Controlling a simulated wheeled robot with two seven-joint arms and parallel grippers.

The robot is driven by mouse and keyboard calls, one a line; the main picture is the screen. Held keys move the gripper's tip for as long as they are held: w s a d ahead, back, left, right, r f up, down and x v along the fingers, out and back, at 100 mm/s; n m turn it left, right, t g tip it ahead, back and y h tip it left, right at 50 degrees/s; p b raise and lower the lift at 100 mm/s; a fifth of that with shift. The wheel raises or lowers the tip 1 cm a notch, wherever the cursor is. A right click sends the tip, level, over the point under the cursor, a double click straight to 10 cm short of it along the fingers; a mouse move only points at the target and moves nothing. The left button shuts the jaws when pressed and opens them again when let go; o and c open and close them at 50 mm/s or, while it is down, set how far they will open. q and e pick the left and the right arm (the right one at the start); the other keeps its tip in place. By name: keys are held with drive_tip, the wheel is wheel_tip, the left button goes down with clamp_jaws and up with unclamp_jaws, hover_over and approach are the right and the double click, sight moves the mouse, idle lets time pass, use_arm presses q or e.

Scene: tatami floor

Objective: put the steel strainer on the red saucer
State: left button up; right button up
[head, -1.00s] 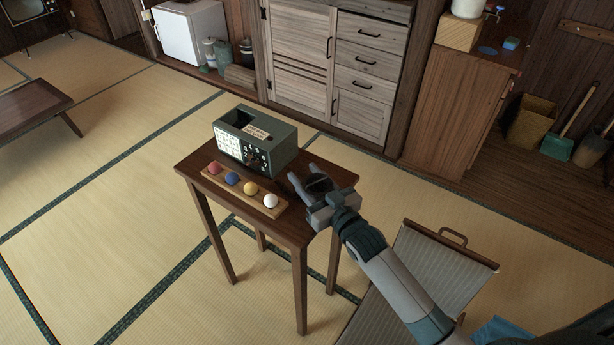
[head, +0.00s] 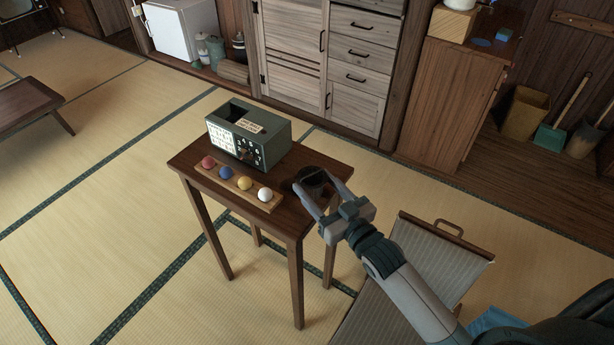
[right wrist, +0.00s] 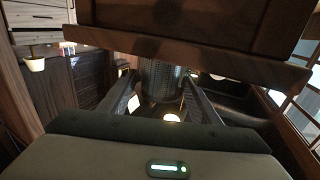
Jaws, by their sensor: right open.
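My right gripper (head: 315,181) is open over the right end of the small wooden table (head: 283,222). Its two fingers straddle a dark round thing (head: 312,176), probably the steel strainer. In the right wrist view, a grey, perforated-looking metal cylinder (right wrist: 160,76) stands between the open fingers (right wrist: 160,92); its lower part is dim. I cannot tell whether the fingers touch it. I cannot make out a red saucer in either view. My left gripper is not in view.
A green-grey box device (head: 248,134) stands at the table's back. A wooden strip (head: 262,202) with coloured balls lies along the front, left of my gripper. A folding chair (head: 430,265) stands right of the table. A wooden cabinet (head: 450,100) is behind.

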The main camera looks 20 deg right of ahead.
sight(319, 189)
drive_tip(key=v, duration=0.4)
drive_tip(key=shift+s+d, duration=0.1)
drive_tip(key=shift+s, duration=0.55)
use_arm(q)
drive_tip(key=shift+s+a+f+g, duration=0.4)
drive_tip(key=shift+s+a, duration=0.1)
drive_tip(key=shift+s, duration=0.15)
use_arm(e)
drive_tip(key=shift+d, duration=0.1)
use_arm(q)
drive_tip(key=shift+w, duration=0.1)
use_arm(e)
drive_tip(key=shift+s, duration=0.1)
